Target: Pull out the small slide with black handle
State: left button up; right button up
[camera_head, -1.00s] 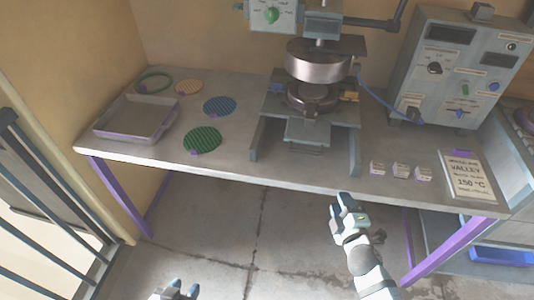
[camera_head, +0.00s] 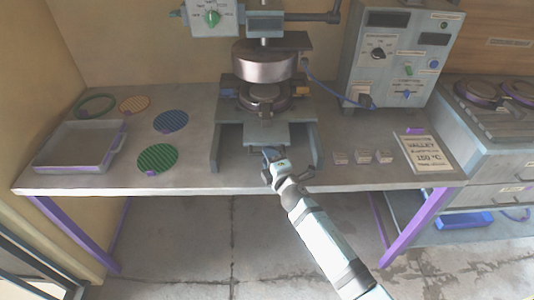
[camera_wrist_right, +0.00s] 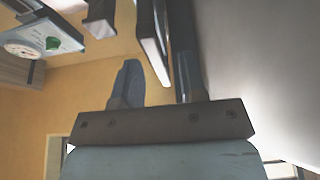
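The press (camera_head: 264,80) stands on the table, its round metal plates apart. Its small slide (camera_head: 266,132) is a flat grey plate at the front, between two side rails. My right gripper (camera_head: 268,156) is at the slide's front edge and hides most of the handle there. In the right wrist view my right gripper (camera_wrist_right: 156,85) has its fingers apart, with a dark, pale-edged bar (camera_wrist_right: 151,42) between them, perhaps the handle. I cannot tell whether they touch it. My left gripper is out of view.
A tray (camera_head: 77,168) and several coloured round mats, one green (camera_head: 157,158), lie on the left. Small blocks (camera_head: 361,157) and a sign card (camera_head: 426,154) lie on the right. A control box (camera_head: 398,60) stands behind. The floor before the table is clear.

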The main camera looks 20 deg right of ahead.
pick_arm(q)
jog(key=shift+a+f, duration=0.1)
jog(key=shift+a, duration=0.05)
pick_arm(e)
jog(key=shift+w+a, duration=0.1)
jog(key=shift+w, duration=0.85)
jog(key=shift+c, duration=0.2)
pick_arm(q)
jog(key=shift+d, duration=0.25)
pick_arm(e)
grip_shut()
jog(key=shift+s, duration=0.1)
